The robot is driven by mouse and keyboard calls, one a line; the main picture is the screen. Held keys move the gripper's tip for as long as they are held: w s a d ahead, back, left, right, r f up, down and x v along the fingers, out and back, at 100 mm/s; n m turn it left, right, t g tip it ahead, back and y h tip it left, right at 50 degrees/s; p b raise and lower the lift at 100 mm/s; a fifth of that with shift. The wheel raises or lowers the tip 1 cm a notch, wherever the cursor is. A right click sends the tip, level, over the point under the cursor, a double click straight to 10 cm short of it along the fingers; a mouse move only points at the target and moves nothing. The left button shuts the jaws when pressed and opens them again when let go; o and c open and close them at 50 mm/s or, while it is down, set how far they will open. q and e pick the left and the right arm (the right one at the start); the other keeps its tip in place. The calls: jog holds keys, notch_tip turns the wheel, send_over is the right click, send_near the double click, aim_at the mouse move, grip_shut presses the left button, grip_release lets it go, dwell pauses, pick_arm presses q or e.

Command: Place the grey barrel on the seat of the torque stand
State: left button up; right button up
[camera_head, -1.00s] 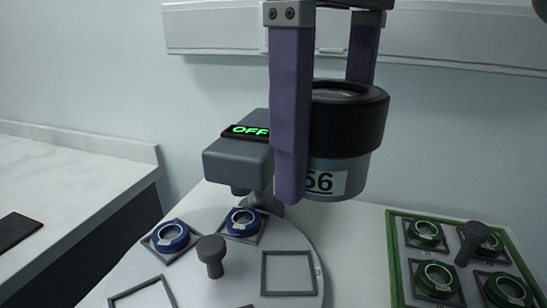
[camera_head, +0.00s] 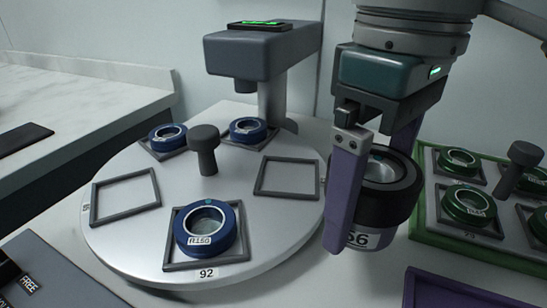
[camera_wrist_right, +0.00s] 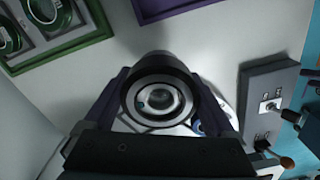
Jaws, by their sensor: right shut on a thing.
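The grey barrel (camera_head: 372,237), with a wide black upper ring and a white label ending in 6, hangs upright in my right gripper (camera_head: 375,200). The purple fingers are shut on its sides; one finger is mostly hidden behind it. In the head view it is right of the round turntable, in front of the green tray. The right wrist view looks into the barrel's open ringed end (camera_wrist_right: 160,98) between the fingers (camera_wrist_right: 163,95). I cannot make out the torque stand or its seat for certain. My left gripper is not in view.
The turntable (camera_head: 120,240) carries blue ring mounts (camera_head: 207,230), empty square frames (camera_head: 287,176) and a knob post (camera_head: 204,150). A grey instrument (camera_head: 262,55) overhangs its back. A green tray (camera_head: 470,255) of green rings stands right. A purple tray edge (camera_head: 460,290) is at front. A switch box (camera_wrist_right: 268,100) shows in the wrist view.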

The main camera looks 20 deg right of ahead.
aim_at(349, 263)
notch_tip(349, 263, down, 5)
jog(key=shift+f+b, duration=0.2)
jog(key=shift+b, duration=0.75)
jog(key=shift+f, duration=0.15)
jog(key=shift+f, duration=0.1)
jog(key=o, duration=1.2)
